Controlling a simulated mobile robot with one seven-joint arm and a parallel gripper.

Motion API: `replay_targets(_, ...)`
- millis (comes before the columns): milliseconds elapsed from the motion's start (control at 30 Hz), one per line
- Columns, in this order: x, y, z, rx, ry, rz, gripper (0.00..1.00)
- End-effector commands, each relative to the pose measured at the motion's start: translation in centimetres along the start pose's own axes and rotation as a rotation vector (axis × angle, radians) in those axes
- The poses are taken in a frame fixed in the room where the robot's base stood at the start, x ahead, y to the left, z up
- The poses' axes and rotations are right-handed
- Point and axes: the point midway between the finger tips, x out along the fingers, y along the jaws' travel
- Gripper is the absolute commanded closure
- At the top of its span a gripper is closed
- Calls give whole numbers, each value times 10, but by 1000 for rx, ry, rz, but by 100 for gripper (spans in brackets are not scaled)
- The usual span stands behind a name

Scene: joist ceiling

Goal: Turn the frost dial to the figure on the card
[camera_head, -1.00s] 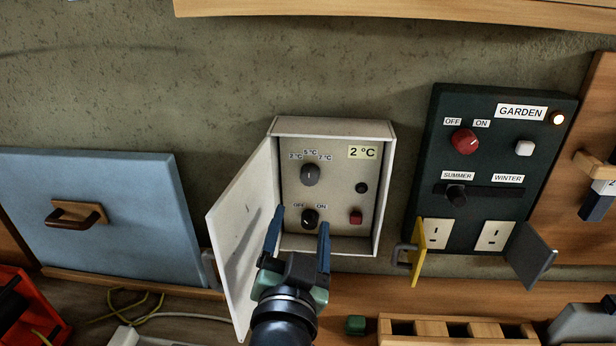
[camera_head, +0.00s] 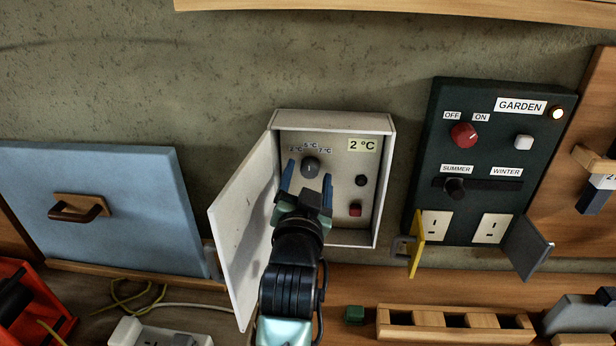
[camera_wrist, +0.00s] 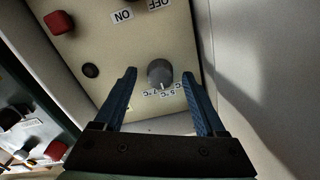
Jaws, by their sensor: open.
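The frost dial (camera_head: 310,167) is a dark grey round knob in the open white box, under the labels 2 °C, 5 °C and 7 °C. It also shows upside down in the wrist view (camera_wrist: 159,72). Its pale mark points roughly toward the middle figure, 5 °C. The card (camera_head: 362,145) at the box's upper right reads 2 °C. My gripper (camera_head: 308,176) is open, its blue fingers on either side of the dial with gaps between. I cannot tell how far the fingertips are from the panel. The OFF/ON knob below is hidden by my gripper in the head view.
The box door (camera_head: 242,235) hangs open at the left, close to my arm. A black knob (camera_head: 361,180) and a red button (camera_head: 355,209) sit right of the dial. The dark GARDEN panel (camera_head: 483,150) stands further right, a blue panel (camera_head: 95,218) at left.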

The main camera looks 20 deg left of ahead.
Motion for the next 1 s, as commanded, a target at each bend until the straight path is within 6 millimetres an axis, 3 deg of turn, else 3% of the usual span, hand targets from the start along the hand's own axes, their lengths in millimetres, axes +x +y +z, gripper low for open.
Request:
replay_targets(67,0,0,0,0,0,0,29)
replay_targets(467,0,0,0,0,0,0,100)
replay_targets(767,0,0,0,-22,-1,0,100)
replay_targets(1000,0,1,-1,-137,-1,2,100)
